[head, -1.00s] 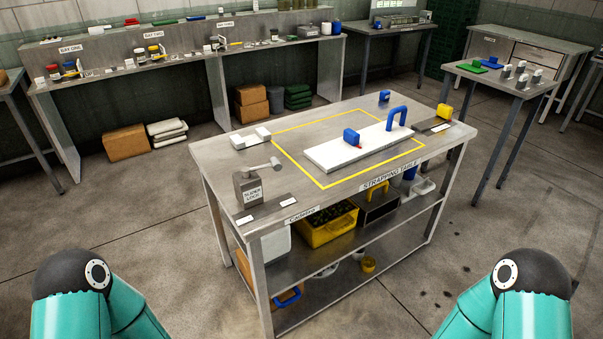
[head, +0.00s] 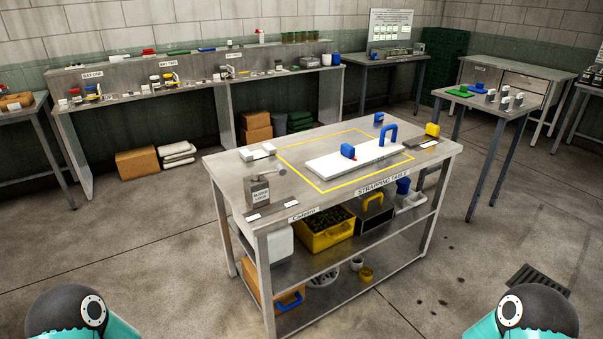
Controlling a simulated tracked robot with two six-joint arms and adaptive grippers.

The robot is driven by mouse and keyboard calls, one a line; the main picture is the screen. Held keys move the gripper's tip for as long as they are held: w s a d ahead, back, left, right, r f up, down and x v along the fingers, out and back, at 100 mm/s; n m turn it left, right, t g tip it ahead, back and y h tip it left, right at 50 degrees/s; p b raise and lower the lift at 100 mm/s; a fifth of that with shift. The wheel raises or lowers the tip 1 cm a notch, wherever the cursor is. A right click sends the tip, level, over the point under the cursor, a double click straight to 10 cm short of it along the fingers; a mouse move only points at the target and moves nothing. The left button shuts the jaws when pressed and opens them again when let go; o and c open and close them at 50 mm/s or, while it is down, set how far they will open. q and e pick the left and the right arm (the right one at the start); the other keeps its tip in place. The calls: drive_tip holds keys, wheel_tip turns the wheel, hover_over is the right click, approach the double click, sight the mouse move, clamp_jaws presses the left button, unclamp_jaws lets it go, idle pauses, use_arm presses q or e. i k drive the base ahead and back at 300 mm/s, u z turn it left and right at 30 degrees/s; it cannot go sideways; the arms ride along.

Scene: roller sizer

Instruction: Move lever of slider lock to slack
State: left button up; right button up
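The slider lock (head: 258,192) is a grey block with a label on its front, standing near the left front corner of the strapping table (head: 345,196). Its lever (head: 267,172) is a grey bar with a rounded end, reaching from the top of the block to the right. Two small white labels lie on a dark strip in front of the block; their text is too small to read. My two teal arms show only at the bottom left and bottom right corners, well short of the table. Neither gripper is in view.
A white board (head: 350,160) with blue handles lies inside the yellow outline on the table. A white block (head: 257,152) sits behind the slider lock. Open floor lies in front of the table.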

sight(280, 168)
drive_tip(key=u, duration=0.15)
drive_tip(key=i, duration=0.9)
drive_tip(key=z, duration=0.1)
